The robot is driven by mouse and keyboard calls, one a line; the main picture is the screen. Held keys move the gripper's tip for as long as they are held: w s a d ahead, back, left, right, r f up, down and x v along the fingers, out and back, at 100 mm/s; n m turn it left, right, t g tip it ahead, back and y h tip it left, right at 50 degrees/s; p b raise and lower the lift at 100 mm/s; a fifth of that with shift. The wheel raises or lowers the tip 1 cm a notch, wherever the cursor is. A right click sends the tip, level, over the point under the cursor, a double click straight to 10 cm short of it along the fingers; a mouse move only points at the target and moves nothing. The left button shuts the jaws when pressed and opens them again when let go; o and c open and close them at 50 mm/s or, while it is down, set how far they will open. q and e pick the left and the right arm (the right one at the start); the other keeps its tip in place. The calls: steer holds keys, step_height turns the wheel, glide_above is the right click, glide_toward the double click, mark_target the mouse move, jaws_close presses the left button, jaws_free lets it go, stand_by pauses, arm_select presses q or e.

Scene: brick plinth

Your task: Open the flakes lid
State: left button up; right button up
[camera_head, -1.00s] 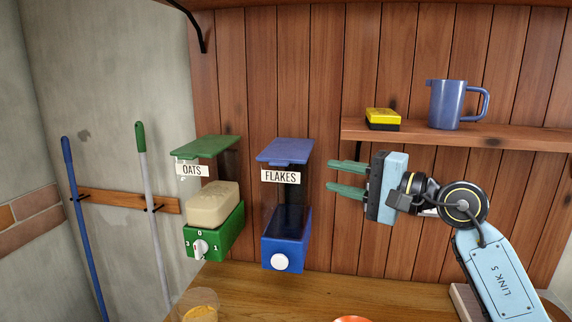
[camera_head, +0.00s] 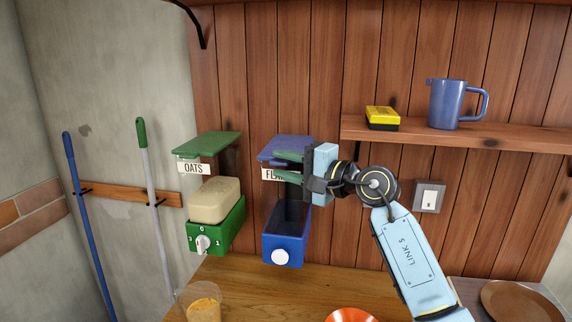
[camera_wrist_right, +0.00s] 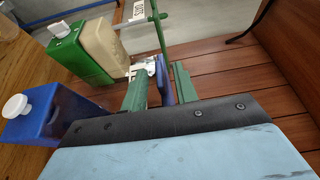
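The flakes dispenser (camera_head: 283,243) has a blue base with a white knob and a dark clear body. Its flat blue lid (camera_head: 284,144) is down on top. The "FLAKES" label (camera_head: 267,174) below the lid is partly hidden by my gripper. My right gripper (camera_head: 278,166) is at the lid's right side with its green fingers apart, one near lid level and one lower. In the right wrist view, the blue lid (camera_wrist_right: 166,82) shows between the two fingers, closer to the right one. Contact cannot be made out. My left gripper is not in view.
The green oats dispenser (camera_head: 215,225) hangs to the left, close by. A shelf (camera_head: 460,134) at right carries a yellow-black sponge (camera_head: 382,118) and a blue jug (camera_head: 450,105). A glass (camera_head: 203,302), an orange bowl (camera_head: 350,315) and a brown plate (camera_head: 520,303) stand below.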

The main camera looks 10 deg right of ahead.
jaws_close()
steer(key=shift+r, duration=0.1)
steer(key=shift+r+m+p, duration=0.3)
steer(key=shift+r+p, duration=0.3)
steer(key=shift+p, duration=0.05)
steer(key=r+p, duration=0.1)
steer(key=r+m+p, duration=0.1)
steer(key=r, duration=0.1)
steer(key=r+m+h+p, duration=0.1)
steer(key=r+p, duration=0.1)
steer(key=shift+w+d+g, duration=0.25)
steer(key=shift+w+g, duration=0.15)
steer(key=w+d+r+m, duration=0.1)
steer(key=w+r, duration=0.2)
steer(key=r, duration=0.3)
steer(key=shift+r, duration=0.15)
